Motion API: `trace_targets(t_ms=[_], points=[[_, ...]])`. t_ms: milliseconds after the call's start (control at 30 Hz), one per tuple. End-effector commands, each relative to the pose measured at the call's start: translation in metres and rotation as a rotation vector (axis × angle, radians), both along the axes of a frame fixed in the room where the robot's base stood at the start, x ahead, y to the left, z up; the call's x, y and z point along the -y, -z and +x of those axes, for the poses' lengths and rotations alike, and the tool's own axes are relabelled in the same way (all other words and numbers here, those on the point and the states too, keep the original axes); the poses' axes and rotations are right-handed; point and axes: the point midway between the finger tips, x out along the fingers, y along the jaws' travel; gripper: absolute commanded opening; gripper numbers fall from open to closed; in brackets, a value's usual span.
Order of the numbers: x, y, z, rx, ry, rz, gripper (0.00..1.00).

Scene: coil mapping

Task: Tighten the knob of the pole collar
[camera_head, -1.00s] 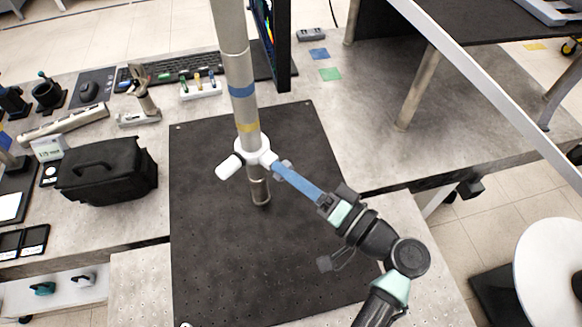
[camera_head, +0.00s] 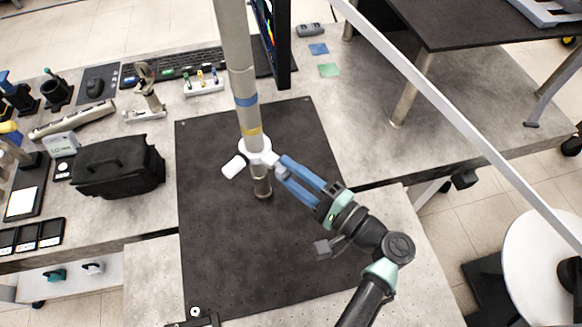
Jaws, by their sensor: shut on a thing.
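The pole collar (camera_head: 258,152) is white and sits around the upright grey pole (camera_head: 235,45), just below a yellow band. A white stub (camera_head: 233,166) sticks out of the collar to the left. A small grey knob (camera_head: 281,170) is on the collar's right side. My gripper (camera_head: 282,167) has long blue fingers, reaches in from the lower right and is shut on the knob. The fingertips partly hide the knob, and its thread cannot be seen.
The pole stands on a black perforated board (camera_head: 225,260). A black case (camera_head: 118,166) lies to the left. A monitor (camera_head: 271,40) stands close behind the pole. A pale rail (camera_head: 450,110) crosses the right side. The board in front of the pole is clear.

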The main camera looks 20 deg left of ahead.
Motion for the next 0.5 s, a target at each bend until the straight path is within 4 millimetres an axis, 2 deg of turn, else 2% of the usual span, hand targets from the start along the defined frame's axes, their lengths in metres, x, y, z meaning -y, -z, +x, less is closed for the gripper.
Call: trace_targets(t_ms=[500], points=[[0.0008, -0.0006, 0.0008, -0.062, 0.003, 0.026, 0.0]])
